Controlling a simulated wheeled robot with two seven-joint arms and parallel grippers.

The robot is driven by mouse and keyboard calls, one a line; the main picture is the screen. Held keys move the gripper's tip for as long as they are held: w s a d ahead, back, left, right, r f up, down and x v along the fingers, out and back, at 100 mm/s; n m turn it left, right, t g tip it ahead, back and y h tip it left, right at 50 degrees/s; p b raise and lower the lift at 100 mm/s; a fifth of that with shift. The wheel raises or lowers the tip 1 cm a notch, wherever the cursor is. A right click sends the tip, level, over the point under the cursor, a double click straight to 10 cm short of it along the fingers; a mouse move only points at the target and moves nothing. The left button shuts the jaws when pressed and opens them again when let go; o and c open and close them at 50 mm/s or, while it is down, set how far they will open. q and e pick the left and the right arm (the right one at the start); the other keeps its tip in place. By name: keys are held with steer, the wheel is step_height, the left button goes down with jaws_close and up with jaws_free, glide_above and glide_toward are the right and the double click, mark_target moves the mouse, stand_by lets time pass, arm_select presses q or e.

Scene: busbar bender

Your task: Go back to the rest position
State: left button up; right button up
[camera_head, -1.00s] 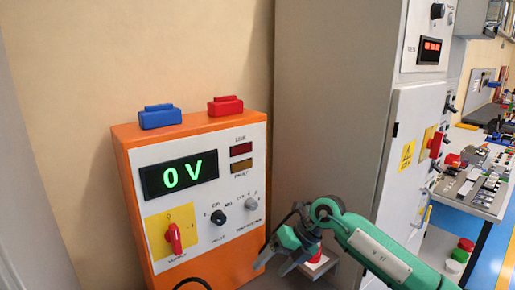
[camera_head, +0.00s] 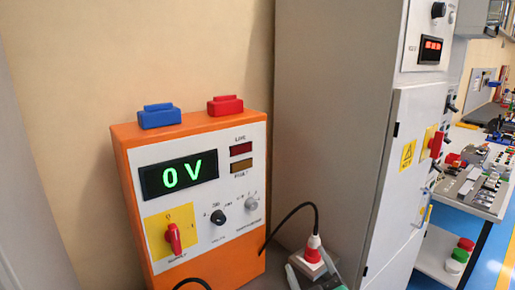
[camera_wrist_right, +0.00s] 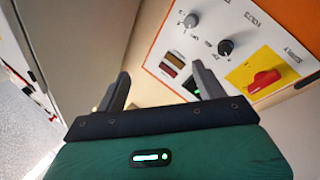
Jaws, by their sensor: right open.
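My right gripper (camera_wrist_right: 160,84) is open and empty in the wrist view, its two dark fingers standing apart in front of the orange power supply's face. In the head view only a little of my right gripper (camera_head: 318,280) shows at the bottom edge, just below a red plug (camera_head: 313,250). The plug stands upright on a small grey box (camera_head: 310,261), with a black cable running from its top to the supply's side. The orange power supply (camera_head: 205,210) reads 0 V. My left gripper is not in view.
A tall grey cabinet (camera_head: 335,130) stands right of the supply. It has a red-handled switch (camera_head: 436,145) and a warning label. A blue block (camera_head: 160,117) and a red block (camera_head: 225,106) sit on the supply. A cluttered workbench (camera_head: 470,190) is at the far right.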

steer(key=s+d+f+m+g+h, duration=0.3)
steer(key=s+d+f+m+g, duration=0.15)
steer(key=f, duration=0.35)
steer(key=s+d+f+m+g+h, duration=0.3)
steer(key=s+d+f, duration=0.25)
steer(key=f, duration=0.25)
steer(key=s+d+f+g, duration=0.1)
steer(key=s+f+g, duration=0.4)
steer(key=s, duration=0.5)
steer(key=s+f+g, duration=0.4)
steer(key=s, duration=0.6)
step_height(320, 180, down, 31)
steer(key=g, duration=0.2)
steer(key=s+d+f, duration=0.2)
steer(key=s+f, duration=0.7)
steer(key=s+d+f, duration=0.1)
steer(key=s+f, duration=0.9)
steer(key=shift+s+d+f+g, duration=0.15)
steer(key=shift+s+d+g, duration=0.05)
steer(key=shift+d+g, duration=0.15)
steer(key=shift+m, duration=0.25)
